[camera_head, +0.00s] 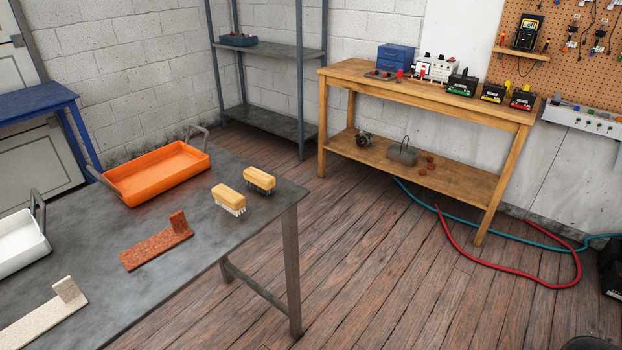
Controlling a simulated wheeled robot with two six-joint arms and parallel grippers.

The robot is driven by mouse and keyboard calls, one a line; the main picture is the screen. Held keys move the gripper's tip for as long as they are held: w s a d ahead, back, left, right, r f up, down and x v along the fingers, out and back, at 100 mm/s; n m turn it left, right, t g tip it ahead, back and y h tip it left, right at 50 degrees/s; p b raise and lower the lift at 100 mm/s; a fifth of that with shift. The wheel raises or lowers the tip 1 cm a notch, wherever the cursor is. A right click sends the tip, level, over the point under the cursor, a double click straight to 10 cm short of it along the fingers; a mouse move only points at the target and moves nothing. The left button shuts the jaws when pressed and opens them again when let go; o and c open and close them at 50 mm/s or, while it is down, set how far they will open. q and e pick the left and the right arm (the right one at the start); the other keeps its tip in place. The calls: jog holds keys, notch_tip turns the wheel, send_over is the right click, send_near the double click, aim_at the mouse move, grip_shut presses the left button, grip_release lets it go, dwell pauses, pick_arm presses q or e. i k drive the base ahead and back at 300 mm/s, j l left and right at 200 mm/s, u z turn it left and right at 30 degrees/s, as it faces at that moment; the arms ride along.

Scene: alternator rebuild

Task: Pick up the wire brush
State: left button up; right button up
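Two brushes with yellow wooden blocks lie side by side near the right corner of the grey metal table (105,227). The nearer brush (230,195) has pale white bristles pointing down. The farther brush (260,178) has dark bristles, which look like wire, also pointing down. A small gap separates the two. Neither of my grippers is in view, and nothing touches the brushes.
An orange tray (160,190) with handles sits left of the brushes. A white tray (20,240), a rust-red angled piece (155,247) and a beige angled piece (45,317) lie nearer. A wooden bench (430,95) and hoses (500,265) are beyond, across open floor.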

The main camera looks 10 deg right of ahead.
aim_at(259, 179)
jog(key=i+l+u, duration=0.2)
jog(key=u, duration=0.2)
jog(key=i+l+u, duration=0.55)
jog(key=u, duration=0.25)
jog(key=z, duration=1.5)
jog(key=k+l, duration=0.05)
jog(key=l, duration=0.05)
